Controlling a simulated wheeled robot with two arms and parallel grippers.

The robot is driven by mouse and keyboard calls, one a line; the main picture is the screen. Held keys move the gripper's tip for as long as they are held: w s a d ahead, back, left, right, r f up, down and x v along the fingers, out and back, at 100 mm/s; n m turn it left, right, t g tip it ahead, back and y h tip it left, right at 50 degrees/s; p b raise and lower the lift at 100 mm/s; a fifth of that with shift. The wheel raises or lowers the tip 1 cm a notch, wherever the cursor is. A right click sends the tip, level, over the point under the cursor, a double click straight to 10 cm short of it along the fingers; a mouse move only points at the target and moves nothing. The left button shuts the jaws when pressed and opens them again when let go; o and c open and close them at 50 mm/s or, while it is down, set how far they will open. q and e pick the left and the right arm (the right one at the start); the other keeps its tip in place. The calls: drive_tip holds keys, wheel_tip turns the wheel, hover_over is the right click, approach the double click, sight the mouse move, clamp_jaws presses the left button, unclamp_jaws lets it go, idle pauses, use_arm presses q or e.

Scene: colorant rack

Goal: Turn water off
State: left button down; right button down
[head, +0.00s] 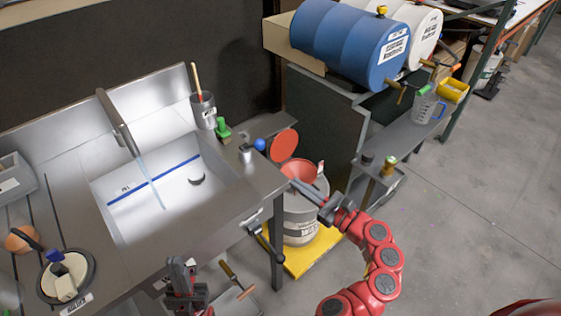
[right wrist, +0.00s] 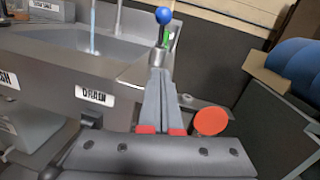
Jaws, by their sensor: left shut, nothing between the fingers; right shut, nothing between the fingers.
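Water runs in a thin blue stream (head: 152,183) from the faucet (head: 118,122) into the metal sink (head: 135,225). A lever with a blue ball knob (head: 260,144) stands on a grey base at the sink counter's right end. In the right wrist view the blue knob (right wrist: 163,15) shows upright just beyond the fingertips. My right gripper (head: 293,183) is shut and empty, right of the counter edge and apart from the knob; its fingers (right wrist: 159,72) point toward the lever. My left gripper (head: 180,266) is shut and empty at the counter's front edge.
A green-handled brush (head: 222,128) and a grey cup (head: 203,110) stand near the lever. Blue and white barrels (head: 350,45) lie on a rack at the back. Open floor lies to the right.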

drive_tip(key=p, duration=0.2)
approach(252, 145)
drive_tip(key=w+f, duration=0.1)
drive_tip(key=w+a+f, duration=0.2)
drive_tip(key=f, duration=0.1)
drive_tip(key=shift+w, duration=0.2)
drive_tip(key=shift+w+a+r+p, duration=0.2)
drive_tip(key=shift+a+r+p, duration=0.1)
drive_tip(key=shift+r, duration=0.25)
drive_tip(key=shift+w+a+r+p, duration=0.2)
drive_tip(key=shift+a+r, duration=0.15)
drive_tip(key=shift+r, duration=0.15)
drive_tip(key=shift+w+a+r, duration=0.3)
drive_tip(key=shift+r, duration=0.05)
drive_tip(key=shift+r, duration=0.1)
